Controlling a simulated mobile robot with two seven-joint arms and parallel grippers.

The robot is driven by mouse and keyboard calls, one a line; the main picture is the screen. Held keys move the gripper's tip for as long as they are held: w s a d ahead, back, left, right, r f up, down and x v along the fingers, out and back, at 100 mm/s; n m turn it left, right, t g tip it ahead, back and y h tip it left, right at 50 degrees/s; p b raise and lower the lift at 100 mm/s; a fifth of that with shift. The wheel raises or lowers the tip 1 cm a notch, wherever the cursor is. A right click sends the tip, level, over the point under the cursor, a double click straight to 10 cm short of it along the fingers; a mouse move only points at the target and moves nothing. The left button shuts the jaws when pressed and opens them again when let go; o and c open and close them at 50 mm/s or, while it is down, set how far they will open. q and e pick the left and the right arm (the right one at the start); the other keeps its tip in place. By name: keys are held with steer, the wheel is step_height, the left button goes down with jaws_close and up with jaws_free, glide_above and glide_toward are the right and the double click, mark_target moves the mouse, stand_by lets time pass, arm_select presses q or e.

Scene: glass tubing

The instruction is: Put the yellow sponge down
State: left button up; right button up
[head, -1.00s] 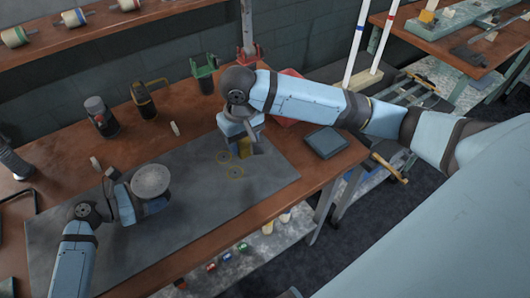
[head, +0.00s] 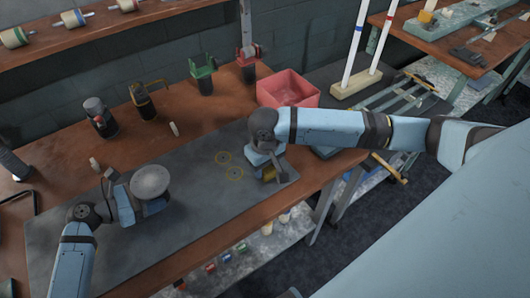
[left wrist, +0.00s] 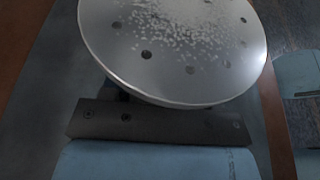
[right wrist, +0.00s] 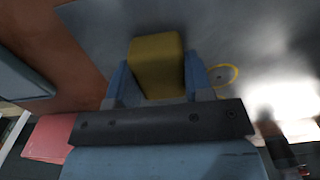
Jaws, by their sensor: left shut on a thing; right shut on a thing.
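The yellow sponge (right wrist: 156,66) sits between the fingers of my right gripper (right wrist: 157,85), which is shut on it. In the head view my right gripper (head: 270,176) is over the right end of the grey mat (head: 215,200), right of two yellow rings (head: 230,165). The sponge (head: 269,174) is mostly hidden there; I cannot tell whether it touches the mat. My left gripper (head: 156,205) is over the mat's left part, shut on a round grey metal disc (head: 150,179). The disc (left wrist: 175,45) hides its fingers in the left wrist view.
A pink bin (head: 289,86) stands behind my right arm. A dark blue block (head: 325,152) is partly hidden under that arm. Clamps and dark tools stand along the back of the brown bench (head: 105,150). The bench's front edge is close to my right gripper. The mat's middle is clear.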

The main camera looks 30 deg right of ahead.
steer(key=shift+f, duration=0.2)
steer(key=shift+f, duration=0.1)
steer(key=o, duration=0.9)
steer(key=shift+c, duration=0.2)
step_height(320, 180, up, 12)
steer(key=shift+o, duration=0.3)
